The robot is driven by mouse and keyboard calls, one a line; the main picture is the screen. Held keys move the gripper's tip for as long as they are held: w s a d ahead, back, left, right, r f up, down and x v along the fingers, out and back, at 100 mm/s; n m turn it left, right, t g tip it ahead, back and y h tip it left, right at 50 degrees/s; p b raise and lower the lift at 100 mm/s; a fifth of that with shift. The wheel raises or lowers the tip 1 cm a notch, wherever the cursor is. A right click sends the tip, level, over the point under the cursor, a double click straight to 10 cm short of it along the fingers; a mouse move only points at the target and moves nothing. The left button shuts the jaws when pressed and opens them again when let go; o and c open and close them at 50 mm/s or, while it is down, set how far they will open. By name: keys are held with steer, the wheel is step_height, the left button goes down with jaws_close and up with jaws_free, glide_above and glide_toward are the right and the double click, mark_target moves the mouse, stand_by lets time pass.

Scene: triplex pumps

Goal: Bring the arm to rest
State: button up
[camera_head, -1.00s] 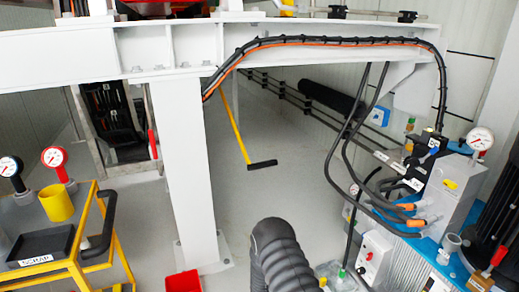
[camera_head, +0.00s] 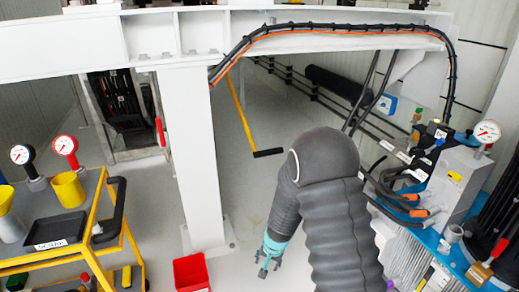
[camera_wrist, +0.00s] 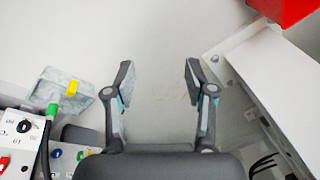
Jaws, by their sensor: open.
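My arm, in a dark ribbed sleeve, rises from the bottom edge of the head view and bends over at its top. My gripper (camera_head: 268,262) hangs from its left side, pointing down above the grey floor. In the wrist view my gripper (camera_wrist: 159,82) shows two fingers spread apart with nothing between them. Only plain floor (camera_wrist: 158,40) lies beyond the fingertips.
A white steel post (camera_head: 190,160) stands left of my arm under a white beam (camera_head: 60,45). A red bin (camera_head: 191,272) is on the floor by its foot. A yellow cart (camera_head: 95,235) stands left; a grey hydraulic block (camera_head: 462,180) with hoses stands right.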

steer(key=s+d+r+n+t+p, duration=0.1)
steer(key=s+d+r, duration=0.3)
steer(key=s+r, duration=0.5)
steer(key=s+d+r+n+t+h+p, duration=0.1)
steer(key=s+d+r+p, duration=0.2)
steer(key=s+r, duration=0.6)
steer(key=s+d+r+n+t+p, duration=0.1)
steer(key=s+d+r, duration=0.5)
steer(key=r, duration=1.9)
steer(key=s+p, duration=0.1)
steer(key=s, duration=0.2)
steer(key=shift+r+n+h, duration=0.3)
steer(key=shift+c, duration=1.3)
steer(key=shift+s+d, duration=0.1)
steer(key=shift+d, duration=0.05)
